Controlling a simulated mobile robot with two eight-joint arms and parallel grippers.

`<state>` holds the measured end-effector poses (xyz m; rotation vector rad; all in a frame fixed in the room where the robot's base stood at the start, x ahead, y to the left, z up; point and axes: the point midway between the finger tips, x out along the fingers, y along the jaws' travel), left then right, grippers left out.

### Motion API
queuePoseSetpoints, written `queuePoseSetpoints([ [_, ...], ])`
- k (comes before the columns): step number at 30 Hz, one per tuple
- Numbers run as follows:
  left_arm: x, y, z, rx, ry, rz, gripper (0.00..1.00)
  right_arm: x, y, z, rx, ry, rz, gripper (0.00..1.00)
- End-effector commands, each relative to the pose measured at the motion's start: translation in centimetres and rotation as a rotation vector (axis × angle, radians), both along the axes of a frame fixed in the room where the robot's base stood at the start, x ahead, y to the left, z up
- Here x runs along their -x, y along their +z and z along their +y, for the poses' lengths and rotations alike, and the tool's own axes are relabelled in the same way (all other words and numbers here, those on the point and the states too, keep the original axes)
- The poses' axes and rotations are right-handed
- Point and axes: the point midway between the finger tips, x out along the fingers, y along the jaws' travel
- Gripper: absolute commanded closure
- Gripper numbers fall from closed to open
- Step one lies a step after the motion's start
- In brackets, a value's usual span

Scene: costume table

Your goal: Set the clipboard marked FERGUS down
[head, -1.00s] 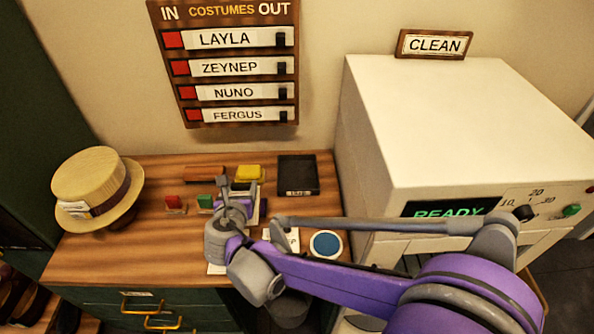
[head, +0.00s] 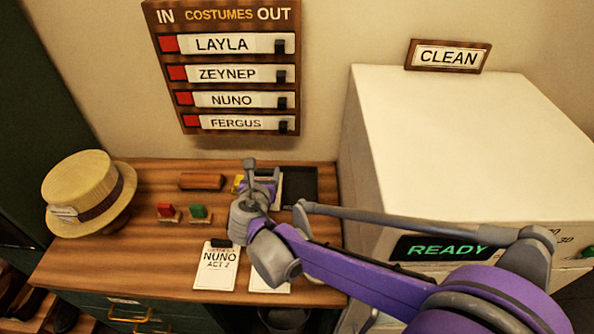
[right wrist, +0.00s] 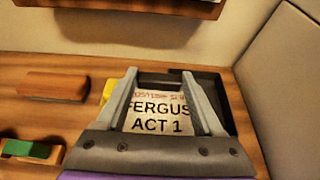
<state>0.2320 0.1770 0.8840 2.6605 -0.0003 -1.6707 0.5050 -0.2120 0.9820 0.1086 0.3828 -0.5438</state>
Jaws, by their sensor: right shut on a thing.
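The clipboard marked FERGUS ACT 1 (right wrist: 158,120) is between the fingers of my right gripper (right wrist: 162,82) in the right wrist view. The gripper is shut on it. In the head view my right gripper (head: 262,178) is over the back of the wooden counter (head: 110,255), and only a pale strip of the clipboard (head: 279,190) shows beside it. A black tray (head: 303,182) lies just right of and behind the clipboard. I cannot tell whether the clipboard touches the counter or tray. My left gripper is not in view.
A NUNO ACT 2 clipboard (head: 216,272) lies at the counter's front, with another sheet (head: 268,279) beside it, partly under my arm. A straw hat (head: 88,190), red stamp (head: 166,212), green stamp (head: 199,212) and brown block (head: 201,181) stand left. A white machine (head: 450,150) bounds the right.

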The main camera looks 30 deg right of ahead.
Motion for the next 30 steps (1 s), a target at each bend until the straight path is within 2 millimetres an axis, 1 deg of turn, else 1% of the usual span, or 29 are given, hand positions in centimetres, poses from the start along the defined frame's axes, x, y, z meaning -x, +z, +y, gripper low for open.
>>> queuePoseSetpoints([
  [1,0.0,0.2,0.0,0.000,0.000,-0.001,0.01,-0.3,0.1,-1.7,0.002,-0.007,0.000,0.96],
  [6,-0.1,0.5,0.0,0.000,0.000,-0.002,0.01,-1.4,0.1,-6.0,0.001,-0.006,-0.001,0.96],
  [12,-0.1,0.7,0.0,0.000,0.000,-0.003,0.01,-2.4,0.0,-10.3,0.000,-0.005,0.000,0.96],
  [14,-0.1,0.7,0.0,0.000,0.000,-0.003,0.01,-2.6,0.1,-11.3,0.000,-0.004,-0.001,0.96],
  [18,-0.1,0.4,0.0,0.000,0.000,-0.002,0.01,-2.7,-2.1,-11.1,0.000,0.001,0.000,0.96],
  [23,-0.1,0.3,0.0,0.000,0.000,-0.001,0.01,-2.7,-3.3,-11.1,0.000,0.001,0.000,0.96],
  [30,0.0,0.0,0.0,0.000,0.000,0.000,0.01,-2.7,-6.6,-11.1,0.000,0.001,0.000,0.96],
])
